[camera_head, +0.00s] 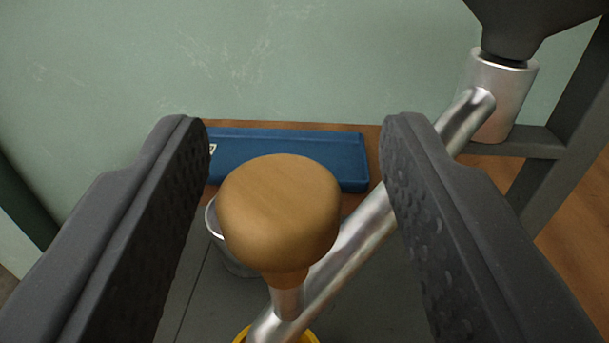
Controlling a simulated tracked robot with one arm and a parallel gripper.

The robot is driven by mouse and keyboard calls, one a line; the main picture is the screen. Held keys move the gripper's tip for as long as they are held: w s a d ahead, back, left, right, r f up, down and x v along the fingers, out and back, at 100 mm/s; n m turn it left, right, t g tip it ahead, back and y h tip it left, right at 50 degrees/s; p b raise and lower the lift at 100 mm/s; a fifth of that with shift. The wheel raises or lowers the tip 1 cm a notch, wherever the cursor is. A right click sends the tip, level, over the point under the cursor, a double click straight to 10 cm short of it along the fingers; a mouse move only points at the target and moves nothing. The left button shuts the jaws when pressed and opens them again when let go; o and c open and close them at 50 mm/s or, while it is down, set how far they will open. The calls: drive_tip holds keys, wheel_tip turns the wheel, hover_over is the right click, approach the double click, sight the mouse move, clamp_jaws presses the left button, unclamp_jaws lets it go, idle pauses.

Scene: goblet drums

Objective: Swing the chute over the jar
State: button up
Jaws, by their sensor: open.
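The chute (362,235) is a silver tube that slopes from a metal collar at upper right down to the lower middle. A round wooden knob (280,215) stands on a short stem near its low end. My gripper (292,150) is open, with one dark ridged finger on each side of the knob and gaps on both sides. A container with a pale rim, probably the jar (213,222), is mostly hidden behind the knob, left of the chute. A yellow rim (313,337) shows under the chute's low end at the bottom edge; what it belongs to is cut off.
A dark hopper (540,22) sits above the metal collar (500,95), which is held by a grey frame (560,165) at right. A blue tray (290,146) lies behind the knob on a brown surface, against a green wall (270,60). Grey flooring (205,300) shows below.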

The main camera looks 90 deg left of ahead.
drive_tip(key=d, duration=1.3)
drive_tip(key=shift+w+d, duration=0.3)
drive_tip(key=shift+d, duration=0.1)
drive_tip(key=shift+f, duration=0.1)
